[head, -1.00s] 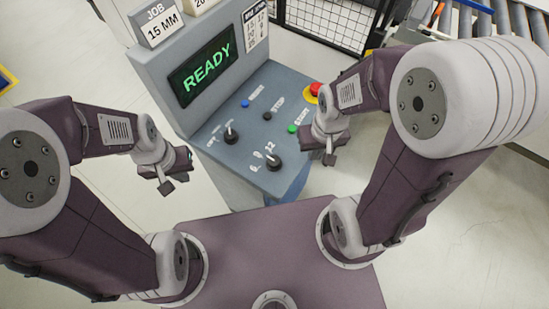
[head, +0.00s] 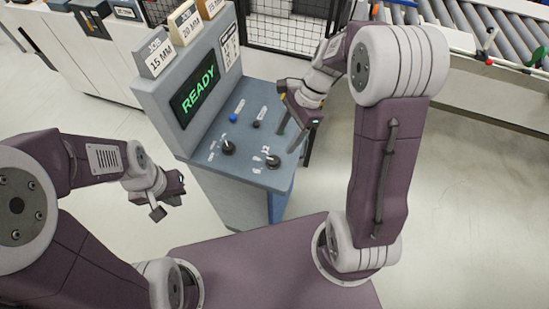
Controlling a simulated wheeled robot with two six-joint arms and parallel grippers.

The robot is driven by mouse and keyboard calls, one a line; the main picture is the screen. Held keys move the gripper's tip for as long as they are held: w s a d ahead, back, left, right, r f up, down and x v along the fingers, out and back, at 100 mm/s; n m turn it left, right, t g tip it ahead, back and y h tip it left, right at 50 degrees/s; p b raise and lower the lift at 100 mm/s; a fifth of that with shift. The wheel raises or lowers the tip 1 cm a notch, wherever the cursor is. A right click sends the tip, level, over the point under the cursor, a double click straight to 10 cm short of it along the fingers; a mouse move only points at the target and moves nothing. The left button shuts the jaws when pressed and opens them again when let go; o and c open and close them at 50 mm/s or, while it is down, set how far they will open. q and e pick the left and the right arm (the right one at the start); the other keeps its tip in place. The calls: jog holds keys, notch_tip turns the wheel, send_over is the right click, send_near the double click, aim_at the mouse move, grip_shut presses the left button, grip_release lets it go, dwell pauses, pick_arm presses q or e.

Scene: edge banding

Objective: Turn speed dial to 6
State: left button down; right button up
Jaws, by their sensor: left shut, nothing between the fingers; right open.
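The speed dial (head: 273,161) is a black knob near the front right corner of the blue-grey control panel (head: 248,181), with small numbers around it, "12" the clearest. Which number it points to is too small to tell. My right gripper (head: 290,140) is open above the panel's right side, up and right of the dial and apart from it. It hides the right part of the panel. My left gripper (head: 169,200) is shut and empty, in the air left of the panel. A second black knob (head: 228,147) with a pale lever sits left of the dial.
A green "READY" screen (head: 195,90) stands behind the panel, with "JOB 15 MM" and "20 MM" cards (head: 155,58) on top. A blue button (head: 233,118) and a black button (head: 256,124) are on the panel. A roller conveyor (head: 490,40) is at the back right.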

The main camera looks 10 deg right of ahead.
aim_at(274, 159)
jog(key=x, duration=0.8)
jog(key=shift+s+a+f, duration=0.15)
jog(key=shift+f, duration=0.35)
jog(key=shift+w+d+f, duration=0.2)
jog(key=shift+w+d, duration=0.1)
pick_arm(q)
jog(key=shift+w+d+r, duration=0.1)
jog(key=shift+w+d, duration=0.05)
jog(key=shift+d, duration=0.1)
pick_arm(e)
jog(key=shift+s, duration=0.1)
jog(key=shift+a+r, duration=0.1)
jog(key=shift+a, duration=0.1)
jog(key=c, duration=0.4)
jog(key=shift+s+a, duration=0.1)
jog(key=c, duration=0.5)
grip_shut()
pick_arm(q)
jog(key=shift+a, duration=0.15)
